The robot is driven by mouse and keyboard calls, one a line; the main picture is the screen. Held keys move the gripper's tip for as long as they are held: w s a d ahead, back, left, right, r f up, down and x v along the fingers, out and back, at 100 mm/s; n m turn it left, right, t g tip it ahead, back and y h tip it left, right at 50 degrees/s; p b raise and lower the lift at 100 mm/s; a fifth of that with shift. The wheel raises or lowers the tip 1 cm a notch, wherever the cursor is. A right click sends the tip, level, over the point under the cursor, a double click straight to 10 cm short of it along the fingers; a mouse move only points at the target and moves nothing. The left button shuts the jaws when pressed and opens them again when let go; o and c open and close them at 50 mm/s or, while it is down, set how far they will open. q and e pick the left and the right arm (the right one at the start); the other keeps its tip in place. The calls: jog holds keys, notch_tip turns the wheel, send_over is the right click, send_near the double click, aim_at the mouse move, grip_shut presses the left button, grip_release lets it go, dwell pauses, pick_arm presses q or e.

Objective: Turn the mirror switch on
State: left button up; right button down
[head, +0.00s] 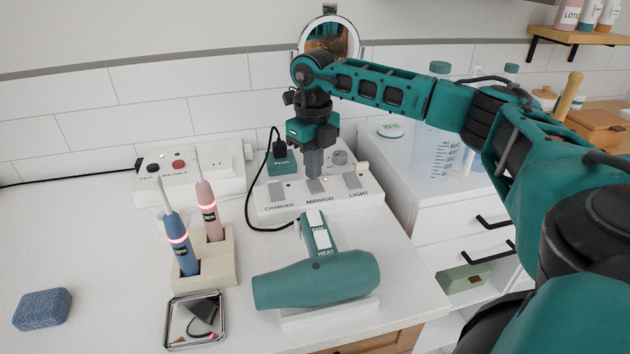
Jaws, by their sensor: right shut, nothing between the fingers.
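The mirror switch (316,186) is the middle grey rocker on a white switch panel (345,207), above the printed word MIRROR. A small orange light shows just behind it. Grey rockers marked CHARGER (276,191) and LIGHT (353,181) stand on either side. My right gripper (314,172) points straight down over the mirror switch, its fingers together and empty. Its tips are at or just above the rocker's back part; I cannot tell if they touch. My left gripper is not in view.
A teal hairdryer (318,279) lies in front of the panel. A teal plug (282,160) with a black cord stands at the panel's back left. Two toothbrushes stand in a holder (222,262) at left. A round mirror (329,37) is behind my arm. The counter's left is mostly clear.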

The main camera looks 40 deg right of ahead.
jog(key=shift+r+p, duration=0.3)
jog(key=shift+r, duration=0.35)
notch_tip(320, 180, up, 2)
jog(key=shift+p, duration=0.9)
jog(key=shift+r+p, duration=0.6)
jog(key=shift+r, duration=0.05)
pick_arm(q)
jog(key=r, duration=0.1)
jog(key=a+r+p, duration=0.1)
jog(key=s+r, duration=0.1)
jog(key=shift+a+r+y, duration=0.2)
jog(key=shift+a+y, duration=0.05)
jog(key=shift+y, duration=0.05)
pick_arm(e)
jog(key=shift+r, duration=0.7)
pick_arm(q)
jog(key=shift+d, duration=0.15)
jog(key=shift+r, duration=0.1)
pick_arm(e)
jog(key=shift+s+a, duration=0.1)
